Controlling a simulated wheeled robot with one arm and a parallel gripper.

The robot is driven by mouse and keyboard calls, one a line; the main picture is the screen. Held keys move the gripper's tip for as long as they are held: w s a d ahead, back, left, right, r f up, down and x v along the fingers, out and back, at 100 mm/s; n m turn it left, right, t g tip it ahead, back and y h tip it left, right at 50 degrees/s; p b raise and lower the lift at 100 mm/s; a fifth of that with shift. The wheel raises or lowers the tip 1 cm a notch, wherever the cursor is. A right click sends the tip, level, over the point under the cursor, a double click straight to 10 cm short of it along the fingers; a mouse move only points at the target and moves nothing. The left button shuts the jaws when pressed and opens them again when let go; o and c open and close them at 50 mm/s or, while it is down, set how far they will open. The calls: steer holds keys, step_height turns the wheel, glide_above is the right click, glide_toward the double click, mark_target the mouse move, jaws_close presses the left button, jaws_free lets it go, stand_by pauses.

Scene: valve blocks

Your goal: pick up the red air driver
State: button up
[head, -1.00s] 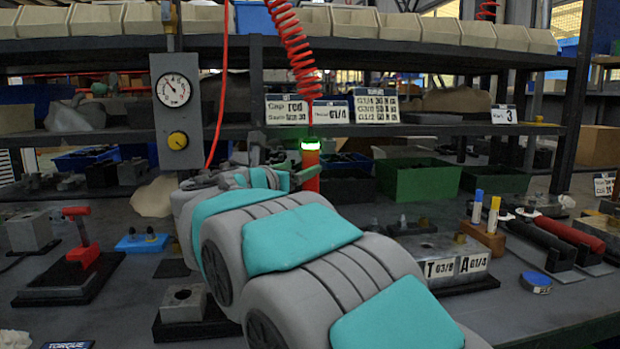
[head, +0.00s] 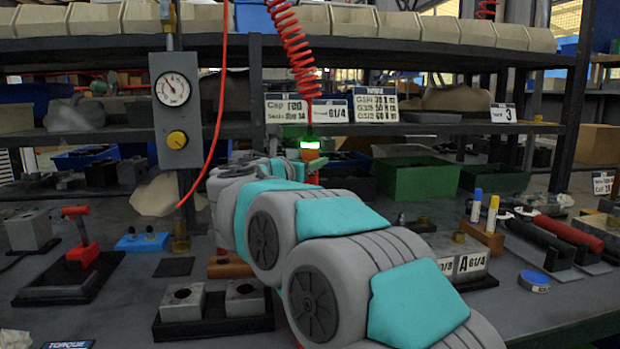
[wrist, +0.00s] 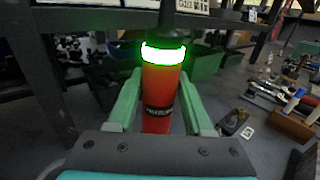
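The red air driver (wrist: 161,92) stands upright in the wrist view, an orange-red cylinder with a bright green glowing ring near its top and a dark label. My gripper (wrist: 160,78) has its two green fingers on either side of the driver's body. The fingers look open, with the driver between them; whether either one touches it is hard to tell. In the head view the driver's glowing ring (head: 310,144) shows under a red coiled hose, and my arm hides most of its body.
A gauge panel (head: 175,105) and a thin red hose hang left of my arm. Green bins (head: 418,180) stand behind, right of the driver. Metal blocks (head: 183,303) and a red tool on a black base (head: 80,240) sit on the bench at left. A shelf edge (head: 430,130) runs behind.

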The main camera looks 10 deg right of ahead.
jaws_close()
steer(key=shift+r, duration=0.2)
stand_by(0.5)
